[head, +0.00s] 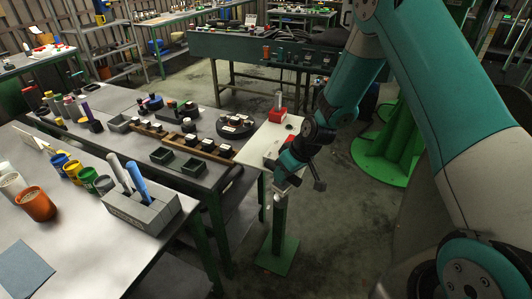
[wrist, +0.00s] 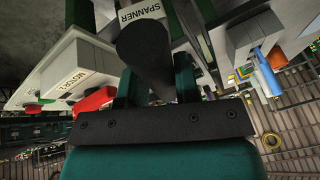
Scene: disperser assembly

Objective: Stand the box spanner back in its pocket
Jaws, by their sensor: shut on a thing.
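My gripper (head: 285,178) is low beside the small white-topped stand (head: 262,134) in the head view. In the wrist view my gripper (wrist: 152,82) is shut on a dark, round-bodied tool, the box spanner (wrist: 150,52), with a green finger on each side of it. A pale block or tab lettered SPANNER (wrist: 139,14) shows at the tool's far end. I cannot tell whether the tool touches it or is inside it. The pocket's opening is hidden behind the tool.
A white box lettered MOTOR 2 (wrist: 75,70) with a red part (wrist: 94,101) is close on the left in the wrist view. A grey block (head: 145,208) holds white and blue handles on the near table. Small trays and parts crowd the bench (head: 205,178). Floor is clear right of the stand.

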